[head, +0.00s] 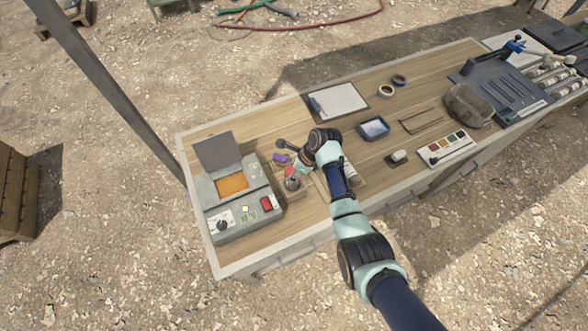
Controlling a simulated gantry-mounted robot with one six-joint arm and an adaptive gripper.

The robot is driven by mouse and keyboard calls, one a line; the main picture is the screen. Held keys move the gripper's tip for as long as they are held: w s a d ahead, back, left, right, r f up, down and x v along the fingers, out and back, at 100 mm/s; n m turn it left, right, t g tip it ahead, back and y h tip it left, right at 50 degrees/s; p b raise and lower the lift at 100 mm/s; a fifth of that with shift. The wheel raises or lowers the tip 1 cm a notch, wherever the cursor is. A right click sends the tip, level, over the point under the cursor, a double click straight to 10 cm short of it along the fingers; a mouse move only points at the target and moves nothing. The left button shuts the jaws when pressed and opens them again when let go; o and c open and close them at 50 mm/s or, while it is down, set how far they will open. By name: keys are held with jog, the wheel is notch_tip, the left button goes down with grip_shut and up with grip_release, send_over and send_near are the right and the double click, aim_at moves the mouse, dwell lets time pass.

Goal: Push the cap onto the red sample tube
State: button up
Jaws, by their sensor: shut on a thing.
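My gripper (298,168) points down over the left half of the workbench. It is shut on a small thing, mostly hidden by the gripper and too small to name. A small red piece (289,171), perhaps the red sample tube or its cap, shows right beside the fingers. It is just above a round grey metallic piece (292,184) on a small wooden block or rack (291,194). A small purple piece (280,158) lies just left of the gripper. I cannot tell cap from tube, or whether they touch.
A grey instrument with an open lid and orange screen (232,185) stands close left. A clipboard (338,100), tape rolls (387,90), a blue tray (374,128) and a colour-swatch box (447,148) lie to the right. The bench's front-left corner (240,268) is clear.

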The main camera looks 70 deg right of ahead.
jog(key=shift+f, duration=0.3)
dwell(0.5)
jog(key=o, duration=1.1)
jog(key=shift+r, duration=0.15)
notch_tip(320, 180, up, 7)
jog(key=p, duration=0.8)
grip_shut()
dwell(0.4)
dwell(0.9)
